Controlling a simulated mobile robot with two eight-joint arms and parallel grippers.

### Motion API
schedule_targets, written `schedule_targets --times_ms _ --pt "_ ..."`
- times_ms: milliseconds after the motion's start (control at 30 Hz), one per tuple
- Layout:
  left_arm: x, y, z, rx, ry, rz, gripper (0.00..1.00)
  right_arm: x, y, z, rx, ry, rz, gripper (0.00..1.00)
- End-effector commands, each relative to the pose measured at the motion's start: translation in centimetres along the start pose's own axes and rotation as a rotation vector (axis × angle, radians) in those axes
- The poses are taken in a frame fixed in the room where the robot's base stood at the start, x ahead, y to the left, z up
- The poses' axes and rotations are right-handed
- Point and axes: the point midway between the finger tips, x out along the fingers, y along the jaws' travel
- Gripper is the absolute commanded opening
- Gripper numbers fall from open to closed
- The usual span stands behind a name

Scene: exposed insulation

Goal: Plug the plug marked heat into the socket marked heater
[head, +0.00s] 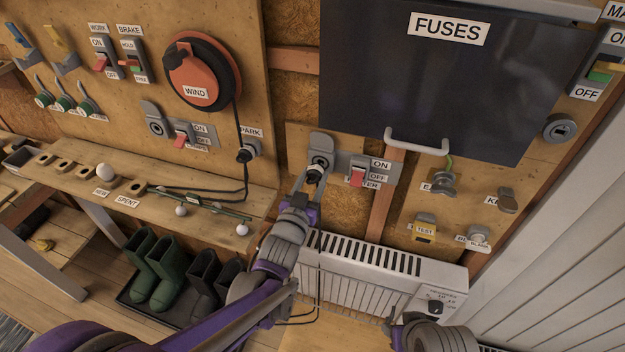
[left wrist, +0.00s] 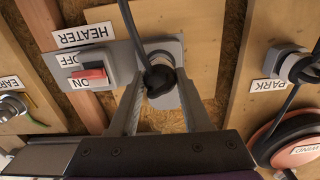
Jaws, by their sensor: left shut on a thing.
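The heater socket (head: 320,142) is a grey plate with a round outlet, left of the red switch labelled HEATER (left wrist: 85,35). It also shows in the left wrist view (left wrist: 163,47). My left gripper (head: 314,182) is shut on a black plug (left wrist: 159,79), which is at the outlet's face, with its cable trailing off. Whether the plug is fully seated cannot be told, and its marking is not readable. In the left wrist view the fingers (left wrist: 158,100) flank the plug. My right arm shows at the lower right in the head view; its fingers cannot be made out.
A white heater (head: 365,262) stands below the socket. The park socket (head: 248,150) holds a plug whose cable comes from the orange wind reel (head: 200,80). A dark fuse cabinet (head: 440,85) hangs above right. A wooden shelf (head: 215,215) with small bulbs is at left.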

Motion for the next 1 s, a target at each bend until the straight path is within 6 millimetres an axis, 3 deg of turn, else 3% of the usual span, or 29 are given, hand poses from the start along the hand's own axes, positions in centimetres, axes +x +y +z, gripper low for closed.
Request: schedule_targets --times_ms 900,933,1000 --pt "2.3 0.0 0.0 0.0 0.0 0.0 0.0 0.1 0.0 0.1 0.0 -0.001 0.0 0.5" --pt "2.3 0.0 0.0 0.0 0.0 0.0 0.53 0.1 0.0 0.1 0.0 0.0 0.0 0.5" --pt "2.3 0.0 0.0 0.0 0.0 0.0 0.66 0.1 0.0 0.1 0.0 0.0 0.0 0.5"
